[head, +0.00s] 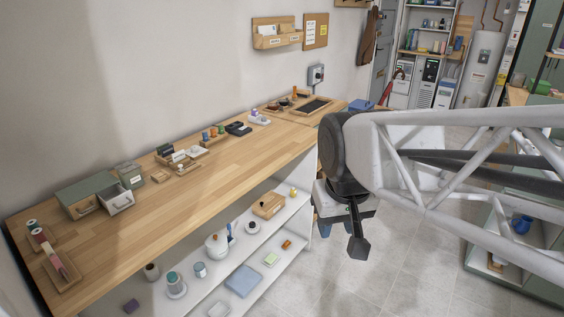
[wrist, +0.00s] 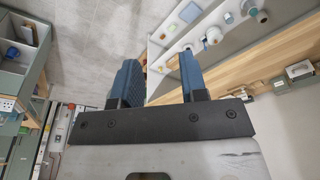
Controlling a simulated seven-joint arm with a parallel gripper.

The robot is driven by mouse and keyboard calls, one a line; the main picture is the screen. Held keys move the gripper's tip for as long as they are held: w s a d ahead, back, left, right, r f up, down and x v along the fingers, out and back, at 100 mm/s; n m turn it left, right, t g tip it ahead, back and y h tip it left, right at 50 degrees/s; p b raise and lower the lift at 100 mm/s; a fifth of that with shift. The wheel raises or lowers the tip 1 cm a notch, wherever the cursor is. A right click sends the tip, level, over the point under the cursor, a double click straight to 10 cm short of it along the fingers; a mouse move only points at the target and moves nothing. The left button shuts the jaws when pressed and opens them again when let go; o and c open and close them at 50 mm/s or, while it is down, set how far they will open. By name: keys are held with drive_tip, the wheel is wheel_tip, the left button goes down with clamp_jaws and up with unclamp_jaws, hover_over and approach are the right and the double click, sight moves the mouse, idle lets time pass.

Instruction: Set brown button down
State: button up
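My gripper (head: 358,245) hangs in front of the workbench, above the floor, clear of the bench and shelf. In the wrist view my gripper (wrist: 160,75) has its two blue fingers apart, with floor and white shelf showing between them. I see nothing held there. I cannot make out a brown button for certain in either view. A small orange-brown item (head: 286,244) lies on the lower white shelf, too small to identify.
The wooden bench top (head: 215,175) has a clear front strip. Along the wall are trays, spools and boxes. The white shelf (head: 255,282) below holds a kettle (head: 216,244), a blue item (head: 242,281) and a wooden box (head: 268,206). Open tiled floor (head: 395,270) lies beside it.

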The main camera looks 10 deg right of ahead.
drive_tip(key=s+d+f, duration=0.2)
drive_tip(key=s+f, duration=0.1)
drive_tip(key=s, duration=0.3)
drive_tip(key=shift+f+m, duration=0.15)
drive_tip(key=shift+m, duration=0.15)
drive_tip(key=shift+w, duration=0.1)
drive_tip(key=shift+c, duration=0.5)
idle(0.5)
